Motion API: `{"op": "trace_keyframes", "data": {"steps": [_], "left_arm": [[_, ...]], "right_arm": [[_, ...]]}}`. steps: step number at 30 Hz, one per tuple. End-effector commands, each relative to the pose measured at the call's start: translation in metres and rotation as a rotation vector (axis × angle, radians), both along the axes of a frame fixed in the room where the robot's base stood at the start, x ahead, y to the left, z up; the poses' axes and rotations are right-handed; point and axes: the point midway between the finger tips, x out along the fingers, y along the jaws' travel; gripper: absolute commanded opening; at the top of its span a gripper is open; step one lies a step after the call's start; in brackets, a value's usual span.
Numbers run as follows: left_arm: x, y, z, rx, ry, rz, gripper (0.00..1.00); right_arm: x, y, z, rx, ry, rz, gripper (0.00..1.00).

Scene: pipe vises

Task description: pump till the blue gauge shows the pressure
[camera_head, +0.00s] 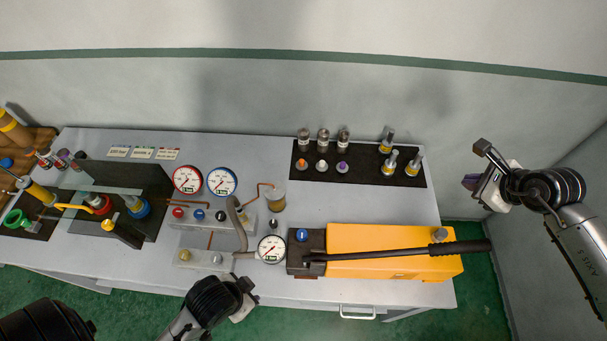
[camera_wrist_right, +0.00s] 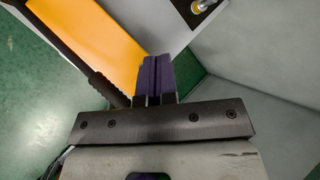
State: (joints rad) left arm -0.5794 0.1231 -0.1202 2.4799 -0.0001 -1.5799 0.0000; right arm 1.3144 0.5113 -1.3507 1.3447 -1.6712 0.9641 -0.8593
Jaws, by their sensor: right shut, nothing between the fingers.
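The blue-rimmed gauge (camera_head: 222,181) stands on the bench beside a red-rimmed gauge (camera_head: 187,180); its needle is too small to read surely. The yellow pump (camera_head: 385,262) lies at the bench's right front. Its long dark lever (camera_head: 400,252) lies low along the body, with the black grip (camera_head: 460,247) reaching past the right end. My right gripper (camera_head: 470,182) is shut and empty, up and to the right of the grip and apart from it. Its purple fingers (camera_wrist_right: 157,78) meet in the right wrist view. My left gripper (camera_head: 244,300) is by the bench's front edge, its fingers unclear.
A vise (camera_head: 125,195) and tools crowd the left end. Open floor (camera_head: 480,290) lies right of the bench, before a grey wall.

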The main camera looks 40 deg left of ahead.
Motion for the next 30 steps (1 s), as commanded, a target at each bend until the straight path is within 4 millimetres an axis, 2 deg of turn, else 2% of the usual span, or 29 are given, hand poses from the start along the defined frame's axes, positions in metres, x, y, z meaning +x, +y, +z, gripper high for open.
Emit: {"op": "trace_keyframes", "data": {"steps": [3,6,12,16,22,30], "left_arm": [[0.0,0.0,0.0,0.001,0.0,0.0,0.43],[0.0,0.0,0.0,0.001,0.001,0.0,0.43],[-0.001,0.001,0.0,0.004,0.002,-0.001,0.43],[-0.001,0.001,-0.001,0.003,0.003,0.0,0.43],[-0.001,0.0,-0.002,-0.001,0.002,0.002,0.43],[0.0,-0.003,-0.009,-0.009,0.001,0.006,0.43]], "right_arm": [[-0.014,-0.033,-0.021,-0.264,0.055,0.115,0.0],[-0.027,-0.056,-0.03,-0.434,0.113,0.216,0.0],[-0.051,-0.083,-0.034,-0.611,0.228,0.401,0.0],[-0.053,-0.085,-0.034,-0.632,0.222,0.477,0.0],[-0.053,-0.084,-0.039,-0.632,0.213,0.498,0.0],[-0.053,-0.084,-0.056,-0.632,0.213,0.496,0.0]]}}
